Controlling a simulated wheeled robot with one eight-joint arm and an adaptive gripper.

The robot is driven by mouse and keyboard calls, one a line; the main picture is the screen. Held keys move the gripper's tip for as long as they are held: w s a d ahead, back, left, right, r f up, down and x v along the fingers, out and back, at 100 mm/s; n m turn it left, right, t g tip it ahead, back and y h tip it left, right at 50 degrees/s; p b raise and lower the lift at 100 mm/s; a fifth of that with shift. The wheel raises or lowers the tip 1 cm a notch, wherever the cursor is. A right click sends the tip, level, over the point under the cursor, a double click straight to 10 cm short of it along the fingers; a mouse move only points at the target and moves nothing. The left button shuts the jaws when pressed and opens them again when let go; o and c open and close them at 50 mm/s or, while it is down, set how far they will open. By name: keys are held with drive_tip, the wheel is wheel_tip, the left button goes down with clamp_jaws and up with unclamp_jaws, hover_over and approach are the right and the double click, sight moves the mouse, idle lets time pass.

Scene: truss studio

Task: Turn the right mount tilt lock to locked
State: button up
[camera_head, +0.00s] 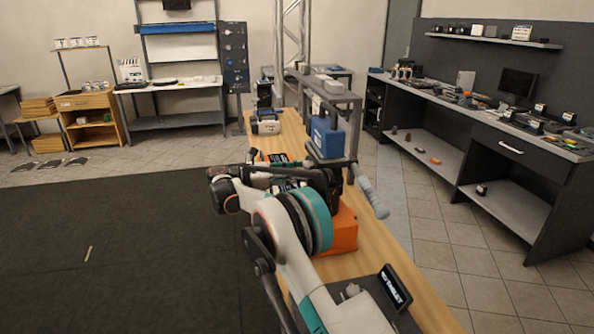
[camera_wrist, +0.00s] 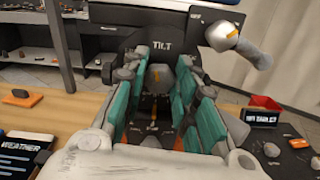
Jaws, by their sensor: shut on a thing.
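In the wrist view, a grey knob (camera_wrist: 185,66) sits under the white TILT label on the dark face of a mount (camera_wrist: 135,38). I take this knob to be the tilt lock; its pointer and any locked mark are too small to read. My gripper (camera_wrist: 160,80) has its teal-padded fingers on either side of the knob, shut on it. In the head view, my gripper (camera_head: 287,180) is at the near side of the mount with the blue body (camera_head: 327,136), and my arm hides the knob there.
A grey handle (camera_head: 371,196) sticks out to the right of the mount, and shows in the wrist view (camera_wrist: 240,42). An orange block (camera_head: 340,235) and a dark sign (camera_head: 394,288) are on the wooden bench (camera_head: 425,300). Dark floor matting lies open to the left.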

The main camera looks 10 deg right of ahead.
drive_tip(key=m, duration=0.6)
drive_tip(key=m+p, duration=0.1)
drive_tip(key=m, duration=0.5)
drive_tip(key=shift+s+f+m+p, duration=0.2)
drive_tip(key=shift+m+p, duration=0.1)
drive_tip(key=shift+m, duration=0.1)
idle(0.3)
drive_tip(key=o, duration=1)
drive_tip(key=shift+o, duration=0.2)
drive_tip(key=a, duration=1.2)
